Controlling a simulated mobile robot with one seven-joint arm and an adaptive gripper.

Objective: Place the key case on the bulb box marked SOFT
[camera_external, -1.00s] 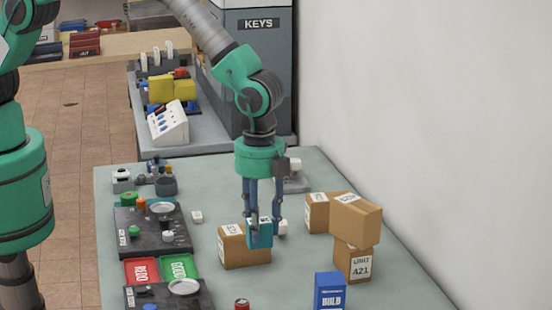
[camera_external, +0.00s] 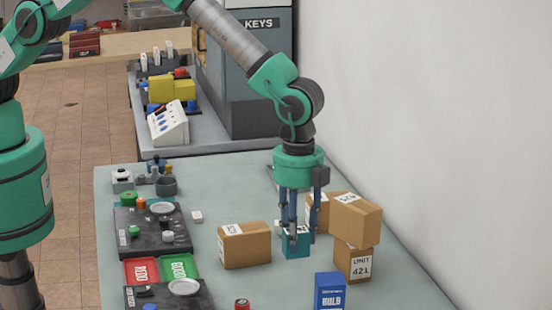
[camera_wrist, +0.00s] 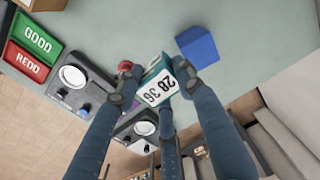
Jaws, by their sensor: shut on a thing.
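The key case (camera_external: 296,247) looks like a small teal box with a white label on top. In the wrist view the case (camera_wrist: 157,80) shows the printed numbers 28 and 36. My gripper (camera_external: 301,236) points down and is shut on it, with fingers around its sides in the wrist view (camera_wrist: 158,88). How high it hangs above the table is hard to tell. The blue bulb box (camera_external: 329,291) stands upright near the front, marked BULB; SOFT is not readable. It is a plain blue block in the wrist view (camera_wrist: 197,46), apart from the case.
A brown carton (camera_external: 245,246) stands left of the case. Stacked cartons (camera_external: 355,222) stand close on its right, against the wall side. A red can (camera_external: 242,304) is at the front edge of view. Red (camera_external: 142,271) and green (camera_external: 179,266) trays lie left.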

